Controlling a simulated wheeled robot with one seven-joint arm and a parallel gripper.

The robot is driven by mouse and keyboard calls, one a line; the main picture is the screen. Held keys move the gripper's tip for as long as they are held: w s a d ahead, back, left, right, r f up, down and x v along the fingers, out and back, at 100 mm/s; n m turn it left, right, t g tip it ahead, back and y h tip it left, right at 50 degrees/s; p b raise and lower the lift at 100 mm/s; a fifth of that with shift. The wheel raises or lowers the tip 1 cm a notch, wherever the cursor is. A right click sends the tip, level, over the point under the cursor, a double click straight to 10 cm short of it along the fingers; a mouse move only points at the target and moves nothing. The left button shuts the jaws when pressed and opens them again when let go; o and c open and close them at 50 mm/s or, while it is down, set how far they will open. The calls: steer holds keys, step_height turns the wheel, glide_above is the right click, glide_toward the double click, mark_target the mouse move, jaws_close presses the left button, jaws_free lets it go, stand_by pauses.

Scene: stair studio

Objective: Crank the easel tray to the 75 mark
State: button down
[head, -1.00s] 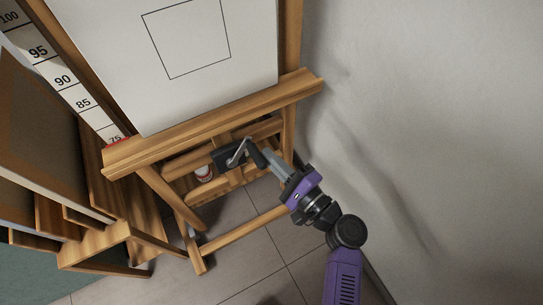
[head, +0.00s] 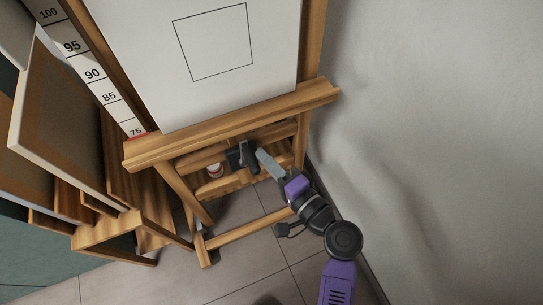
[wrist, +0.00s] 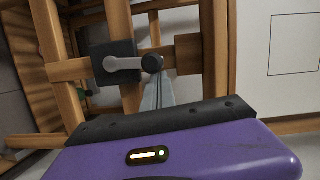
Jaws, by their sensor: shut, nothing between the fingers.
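The wooden easel tray (head: 235,122) runs across below a white canvas. Its left end is beside a scale strip (head: 110,97), with a red mark (head: 139,136) just under the 75. The crank has a black box (head: 234,158) on the easel below the tray and a dark handle (head: 249,153). In the wrist view the grey crank arm (wrist: 124,64) points right to the black knob (wrist: 152,63). My gripper (head: 261,153) is shut and empty, its tips just right of the handle. In the wrist view its fingers are just below the knob; I cannot tell whether they touch.
A white can with red (head: 215,170) stands behind the easel's lower bars. Framed boards (head: 50,115) and a wooden rack (head: 110,232) crowd the left. A grey wall (head: 440,120) is close on the right. Tiled floor (head: 265,240) shows below.

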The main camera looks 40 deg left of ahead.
steer(key=shift+s+a+n, duration=0.15)
steer(key=shift+s+n, duration=0.15)
steer(key=shift+s, duration=0.05)
stand_by(0.4)
